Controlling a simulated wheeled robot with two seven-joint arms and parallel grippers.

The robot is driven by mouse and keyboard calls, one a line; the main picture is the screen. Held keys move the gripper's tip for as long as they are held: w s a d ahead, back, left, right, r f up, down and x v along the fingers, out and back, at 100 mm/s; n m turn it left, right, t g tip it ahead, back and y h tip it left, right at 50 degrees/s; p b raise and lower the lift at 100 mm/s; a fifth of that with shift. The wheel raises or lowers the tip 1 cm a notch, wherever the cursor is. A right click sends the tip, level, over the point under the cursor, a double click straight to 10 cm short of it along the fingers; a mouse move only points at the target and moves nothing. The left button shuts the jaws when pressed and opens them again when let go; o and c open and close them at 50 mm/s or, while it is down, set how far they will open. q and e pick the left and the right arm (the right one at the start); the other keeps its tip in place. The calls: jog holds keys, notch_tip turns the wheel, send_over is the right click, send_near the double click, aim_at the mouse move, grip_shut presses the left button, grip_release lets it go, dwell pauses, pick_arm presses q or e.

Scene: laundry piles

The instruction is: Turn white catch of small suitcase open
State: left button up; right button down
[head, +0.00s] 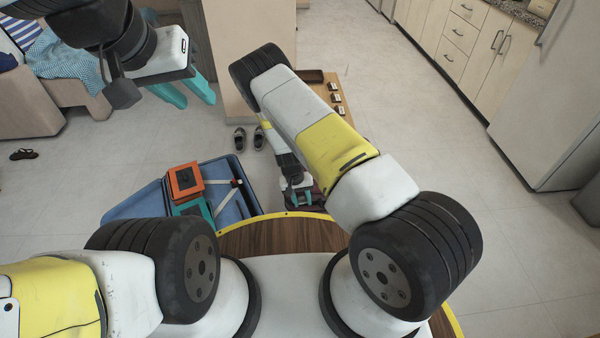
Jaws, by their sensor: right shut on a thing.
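A dark object, seemingly the small suitcase (319,200), shows in part on the floor just past my base's yellow rim. I cannot make out the white catch; the gripper and arm cover much of that area. My left gripper (184,91) is at the upper left, raised well away from the suitcase, its teal fingers apart and empty.
A blue open case (234,208) lies left of the right gripper, holding an orange box (185,181) and a teal-edged item (190,208). Grey shoes (239,139) stand behind. The floor at right is clear up to the cabinets (478,40).

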jog(key=shift+a+f+h, duration=0.1)
jog(key=shift+a+h, duration=0.1)
jog(key=shift+h, duration=0.95)
jog(key=shift+a+f+h, duration=0.1)
jog(key=shift+a+h, duration=0.1)
jog(key=shift+h, duration=0.95)
jog(key=c, duration=1)
grip_release()
jog(key=shift+o, duration=0.2)
